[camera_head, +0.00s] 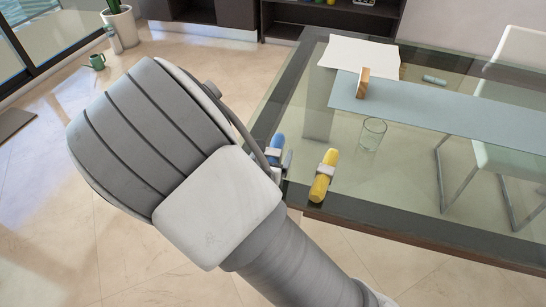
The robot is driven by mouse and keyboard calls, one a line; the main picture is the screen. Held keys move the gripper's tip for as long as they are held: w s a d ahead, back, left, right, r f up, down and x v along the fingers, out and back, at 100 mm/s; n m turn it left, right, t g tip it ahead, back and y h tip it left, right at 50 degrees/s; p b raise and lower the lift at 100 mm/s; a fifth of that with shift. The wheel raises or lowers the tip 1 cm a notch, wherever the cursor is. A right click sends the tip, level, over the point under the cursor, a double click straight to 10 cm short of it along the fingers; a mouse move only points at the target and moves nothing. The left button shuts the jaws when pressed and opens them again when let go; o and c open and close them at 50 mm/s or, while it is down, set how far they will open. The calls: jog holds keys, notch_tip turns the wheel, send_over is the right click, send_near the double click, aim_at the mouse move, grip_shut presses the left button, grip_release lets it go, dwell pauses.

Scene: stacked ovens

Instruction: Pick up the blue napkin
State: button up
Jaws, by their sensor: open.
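The blue napkin (277,145) is rolled up and lies near the left edge of the glass table (420,205). It is partly hidden behind my arm. A small dark part of my gripper (284,161) shows right beside the napkin, at the edge of my arm. My gripper is open, but most of it is hidden behind my arm links. I cannot tell whether its fingers are around the napkin or touching it.
A yellow rolled napkin (324,176) with a pale ring lies close to the right. A clear glass (373,134), a wooden block (363,84), white paper (358,53) and a grey-blue runner (455,110) are farther back. White chairs stand at the right.

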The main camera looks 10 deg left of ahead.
grip_shut()
dwell(0.3)
jog(key=shift+r, duration=0.1)
